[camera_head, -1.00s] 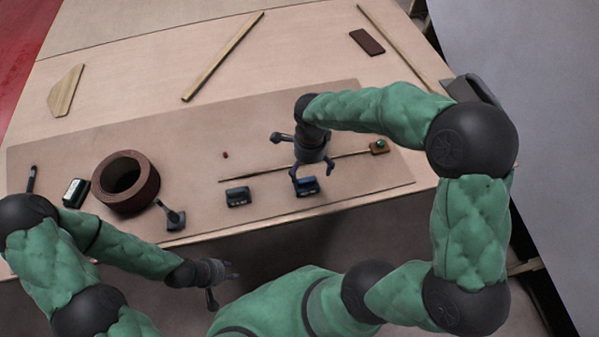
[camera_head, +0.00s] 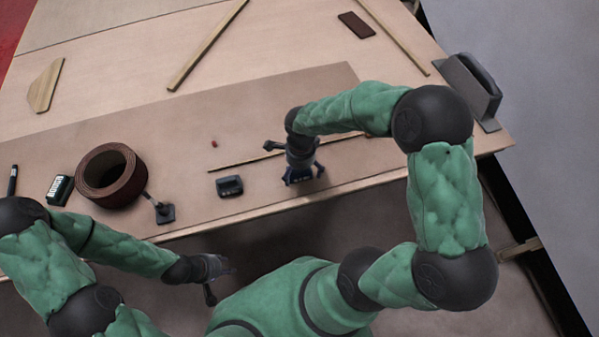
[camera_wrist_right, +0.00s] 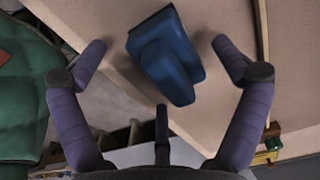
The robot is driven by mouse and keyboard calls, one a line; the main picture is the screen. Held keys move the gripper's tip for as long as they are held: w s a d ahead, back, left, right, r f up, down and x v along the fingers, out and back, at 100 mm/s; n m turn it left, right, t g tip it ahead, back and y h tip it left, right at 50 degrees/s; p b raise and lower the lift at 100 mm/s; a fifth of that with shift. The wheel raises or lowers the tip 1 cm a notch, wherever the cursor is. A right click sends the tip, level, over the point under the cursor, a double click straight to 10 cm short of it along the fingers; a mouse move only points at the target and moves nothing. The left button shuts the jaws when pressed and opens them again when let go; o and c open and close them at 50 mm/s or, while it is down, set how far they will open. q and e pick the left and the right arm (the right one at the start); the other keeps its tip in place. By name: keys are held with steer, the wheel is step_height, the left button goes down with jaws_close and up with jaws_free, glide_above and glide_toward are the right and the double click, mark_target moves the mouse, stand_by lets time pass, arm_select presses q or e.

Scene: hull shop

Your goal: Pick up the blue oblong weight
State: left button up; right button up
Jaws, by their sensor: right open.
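The blue oblong weight (camera_wrist_right: 172,62) lies on the board at the table's front edge, tilted in the right wrist view. My right gripper (camera_wrist_right: 158,62) is open, with its fingers spread on either side of the weight and a third finger below it, and a gap shows on both sides. In the head view my right gripper (camera_head: 304,178) points down over that spot and mostly hides the weight. My left gripper (camera_head: 222,272) hangs off the front of the table, its fingers apart and empty.
A dark blue-grey block (camera_head: 230,186) sits left of my right gripper. A thin rod (camera_head: 240,160) lies behind it. A brown tape roll (camera_head: 110,176), a small dark stand (camera_head: 164,212) and a dark green-and-white box (camera_head: 60,190) are farther left. A grey holder (camera_head: 470,88) is at right.

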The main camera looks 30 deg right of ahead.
steer(key=c, duration=1.8)
steer(key=shift+w+r, duration=0.1)
steer(key=shift+r, duration=0.35)
step_height(320, 180, up, 3)
steer(key=shift+f+p, duration=0.15)
steer(key=shift+p, duration=0.55)
steer(key=s+d+r+p, duration=0.2)
steer(key=s+d+r, duration=0.2)
steer(key=s+d, duration=0.1)
steer(key=s+d+r+p, duration=0.2)
steer(key=s+d+r, duration=0.3)
steer(key=shift+r, duration=0.2)
